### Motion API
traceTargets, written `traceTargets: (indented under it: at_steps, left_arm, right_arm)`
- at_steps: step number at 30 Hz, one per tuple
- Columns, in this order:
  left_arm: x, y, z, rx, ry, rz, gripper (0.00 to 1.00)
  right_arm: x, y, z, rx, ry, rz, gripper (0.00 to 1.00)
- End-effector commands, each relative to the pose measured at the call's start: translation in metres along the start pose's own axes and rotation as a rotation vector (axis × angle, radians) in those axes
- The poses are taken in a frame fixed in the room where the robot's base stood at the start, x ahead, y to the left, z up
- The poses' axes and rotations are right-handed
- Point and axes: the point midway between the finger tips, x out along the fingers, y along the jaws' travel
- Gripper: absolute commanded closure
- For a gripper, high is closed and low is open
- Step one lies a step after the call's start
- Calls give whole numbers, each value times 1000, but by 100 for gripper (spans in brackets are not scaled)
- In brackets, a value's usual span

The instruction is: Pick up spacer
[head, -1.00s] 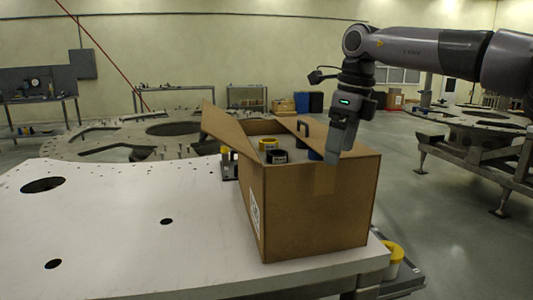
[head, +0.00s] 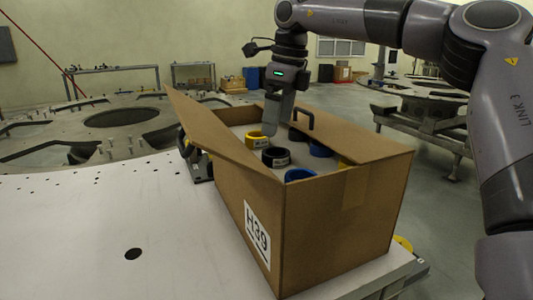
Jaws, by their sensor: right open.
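The spacers are short rings inside an open cardboard box (head: 335,220) on the white plate. I see a yellow ring (head: 257,140), a black ring (head: 276,157), a blue ring (head: 300,174) at the near side and another blue ring (head: 320,150) to the right. A dark ring (head: 297,134) sits farther back. My right gripper (head: 270,135) points down over the box, its fingertips close to the yellow ring. It is open; whether it touches the ring cannot be told. My left gripper is not in view.
The box flaps stand out, one tilted up at the left (head: 215,135) and one at the right (head: 345,138).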

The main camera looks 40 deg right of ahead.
Motion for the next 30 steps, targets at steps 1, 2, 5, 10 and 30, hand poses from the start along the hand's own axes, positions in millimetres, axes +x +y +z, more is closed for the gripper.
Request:
traceTargets:
  at_steps: [1,2,5,10,30]
  left_arm:
    - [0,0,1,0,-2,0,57]
    - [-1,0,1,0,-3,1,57]
    - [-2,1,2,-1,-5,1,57]
    - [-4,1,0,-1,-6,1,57]
    - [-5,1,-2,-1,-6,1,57]
  right_arm:
    - [6,0,-1,-1,3,3,7]
    - [10,1,-1,-1,3,3,7]
    - [19,1,-2,0,3,3,7]
    - [40,4,-7,-1,3,5,7]
    - [65,4,-7,1,1,0,69]
